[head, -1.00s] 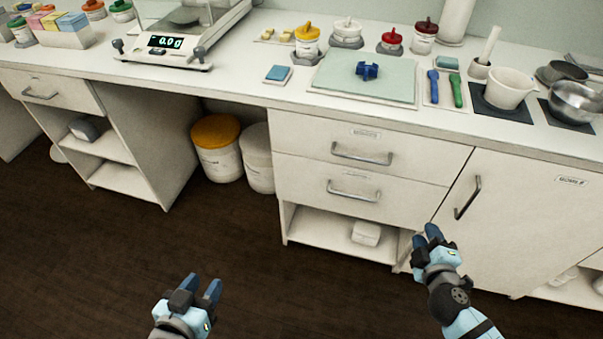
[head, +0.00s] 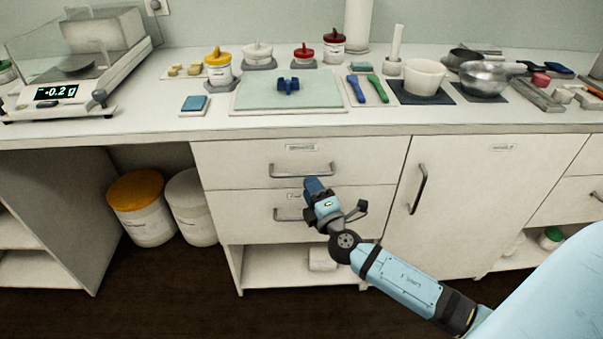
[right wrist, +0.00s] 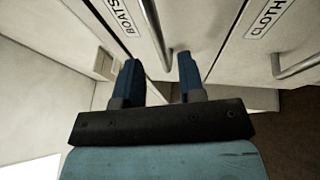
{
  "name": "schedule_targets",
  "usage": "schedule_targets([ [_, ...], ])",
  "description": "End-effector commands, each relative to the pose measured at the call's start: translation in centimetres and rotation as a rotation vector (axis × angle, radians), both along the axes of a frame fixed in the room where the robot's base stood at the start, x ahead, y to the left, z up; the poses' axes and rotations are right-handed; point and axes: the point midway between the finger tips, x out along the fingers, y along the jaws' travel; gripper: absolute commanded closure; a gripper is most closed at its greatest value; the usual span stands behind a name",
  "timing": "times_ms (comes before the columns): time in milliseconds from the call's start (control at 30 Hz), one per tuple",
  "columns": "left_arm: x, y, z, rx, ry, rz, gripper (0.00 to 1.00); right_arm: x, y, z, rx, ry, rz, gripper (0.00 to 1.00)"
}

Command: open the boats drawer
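Two stacked white drawers stand shut under the counter. The upper drawer (head: 230,160) has a bar handle (head: 285,172); the lower drawer (head: 225,213) has its own handle (head: 285,216), partly hidden by my right gripper (head: 313,184). In the right wrist view a label reads BOATS (right wrist: 121,17), beside a handle (right wrist: 152,28). Another label reads CLOTH (right wrist: 268,18). The BOATS drawer appears to be the upper one. My right gripper's fingers (right wrist: 160,78) are apart and empty, with the BOATS handle's end showing between them; contact cannot be told. My left gripper is out of view.
A cupboard door (head: 460,210) with an upright handle (head: 418,188) is right of the drawers. An open shelf (head: 285,270) lies below them. Lidded tubs (head: 145,220) stand at the left. The counter (head: 160,125) above holds a scale and several jars.

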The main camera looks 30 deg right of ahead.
Motion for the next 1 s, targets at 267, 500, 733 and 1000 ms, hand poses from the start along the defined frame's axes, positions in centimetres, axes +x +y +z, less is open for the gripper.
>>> schedule_targets([
  [267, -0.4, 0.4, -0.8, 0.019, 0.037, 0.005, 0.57, 4.2, -0.6, 0.8, 0.001, 0.000, 0.000, 0.64],
  [500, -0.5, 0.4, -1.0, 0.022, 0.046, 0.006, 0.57, 5.1, -0.8, 0.8, 0.000, 0.001, 0.000, 0.64],
  [733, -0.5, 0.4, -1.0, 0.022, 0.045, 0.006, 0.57, 5.1, -0.8, 0.8, 0.001, 0.001, 0.000, 0.73],
  [1000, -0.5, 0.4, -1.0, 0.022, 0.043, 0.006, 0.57, 5.1, -0.8, 0.8, 0.001, 0.001, 0.000, 1.00],
])
